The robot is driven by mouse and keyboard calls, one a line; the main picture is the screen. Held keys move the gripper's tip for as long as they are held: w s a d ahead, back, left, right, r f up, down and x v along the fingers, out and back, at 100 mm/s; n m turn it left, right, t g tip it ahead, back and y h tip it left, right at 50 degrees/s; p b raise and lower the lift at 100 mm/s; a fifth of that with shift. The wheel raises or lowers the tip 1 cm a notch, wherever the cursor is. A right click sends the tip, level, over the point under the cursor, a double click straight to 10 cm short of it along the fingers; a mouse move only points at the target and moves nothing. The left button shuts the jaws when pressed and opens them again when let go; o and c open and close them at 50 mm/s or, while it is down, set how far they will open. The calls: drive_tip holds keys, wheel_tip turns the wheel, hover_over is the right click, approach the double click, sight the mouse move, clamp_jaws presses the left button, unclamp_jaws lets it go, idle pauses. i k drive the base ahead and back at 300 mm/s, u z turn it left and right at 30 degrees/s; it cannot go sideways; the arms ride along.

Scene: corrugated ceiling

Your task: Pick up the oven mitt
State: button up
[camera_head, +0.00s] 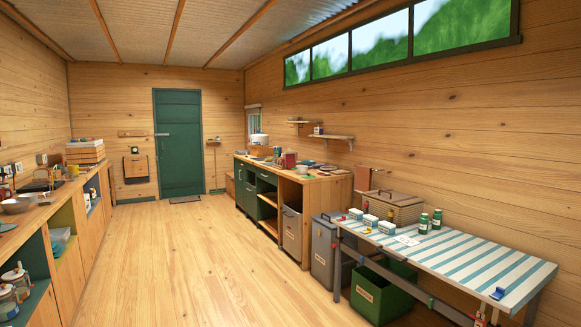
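I cannot make out an oven mitt for sure in the head view. Several small items lie on the far wooden counter (322,184) at the middle right, too small to tell apart. A dark rack or pouch (136,166) hangs on the back wall left of the green door, and its contents are unclear. My gripper is not in view, so I cannot tell its state or what it holds.
Bare wooden floor (185,255) runs clear down the middle to the green door (178,140). A left counter (62,205) holds bowls and stacked boxes. At right stand a striped table (480,262), a grey bin (324,255) and a green crate (378,298).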

sight(289, 161)
drive_tip(key=u, duration=0.2)
drive_tip(key=i, duration=1.2)
drive_tip(key=u, duration=0.45)
drive_tip(key=i, duration=1.15)
drive_tip(key=u, duration=0.3)
drive_tip(key=i, duration=3.45)
drive_tip(key=z, duration=0.25)
drive_tip(key=i, duration=1.15)
drive_tip(key=z, duration=0.6)
drive_tip(key=i, duration=1.3)
drive_tip(key=z, duration=0.3)
